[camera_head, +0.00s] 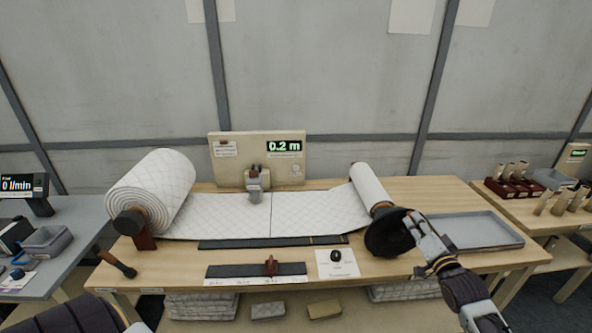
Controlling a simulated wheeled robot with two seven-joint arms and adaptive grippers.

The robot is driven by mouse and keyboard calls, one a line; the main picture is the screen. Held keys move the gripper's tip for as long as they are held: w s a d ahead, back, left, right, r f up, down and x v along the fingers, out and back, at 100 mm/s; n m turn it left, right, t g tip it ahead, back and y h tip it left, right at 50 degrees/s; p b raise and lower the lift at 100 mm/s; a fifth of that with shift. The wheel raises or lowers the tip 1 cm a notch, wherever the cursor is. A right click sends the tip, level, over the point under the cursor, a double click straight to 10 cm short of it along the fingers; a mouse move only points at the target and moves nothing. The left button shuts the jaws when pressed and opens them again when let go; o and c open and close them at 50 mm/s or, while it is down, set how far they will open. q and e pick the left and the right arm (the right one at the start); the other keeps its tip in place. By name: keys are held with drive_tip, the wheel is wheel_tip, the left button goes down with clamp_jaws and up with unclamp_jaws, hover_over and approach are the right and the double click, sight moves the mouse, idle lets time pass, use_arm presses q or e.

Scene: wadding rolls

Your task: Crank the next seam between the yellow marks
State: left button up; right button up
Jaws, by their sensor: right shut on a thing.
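A large roll of white quilted wadding (150,190) sits on the left of the bench, and its sheet (225,213) runs right to a thinner take-up roll (369,186). A dark seam line (271,215) crosses the sheet near the middle. The dark strip (260,243) in front of the sheet has small yellow marks near its right end; the seam lies left of them. My right gripper (411,224) is shut at the black crank disc (385,236) on the take-up roll's near end; the gripped part is hidden. My left gripper is out of view.
A panel (228,148) behind the sheet reads 0.2 m. A grey tray (480,232) lies right of my right gripper. A dark ruler with a red slider (271,265) and a card with a black knob (336,256) lie in front. A dark handle (117,263) is at front left.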

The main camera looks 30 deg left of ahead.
drive_tip(key=shift+w+d+f, duration=0.1)
drive_tip(key=shift+d+f, duration=0.05)
drive_tip(key=shift+f, duration=0.05)
drive_tip(key=shift+w+d+f, duration=0.2)
drive_tip(key=shift+w+d, duration=0.2)
drive_tip(key=shift+d, duration=0.15)
drive_tip(key=shift+w+d+f, duration=0.1)
drive_tip(key=shift+d+f, duration=0.05)
drive_tip(key=shift+w+d+f+b, duration=0.35)
drive_tip(key=shift+w+d+b, duration=0.05)
drive_tip(key=shift+d, duration=0.15)
idle(0.4)
drive_tip(key=shift+f, duration=0.15)
drive_tip(key=shift+w+d+f+b, duration=0.4)
drive_tip(key=shift+d+f+b, duration=0.05)
drive_tip(key=shift+d+f, duration=0.1)
drive_tip(key=shift+r, duration=0.1)
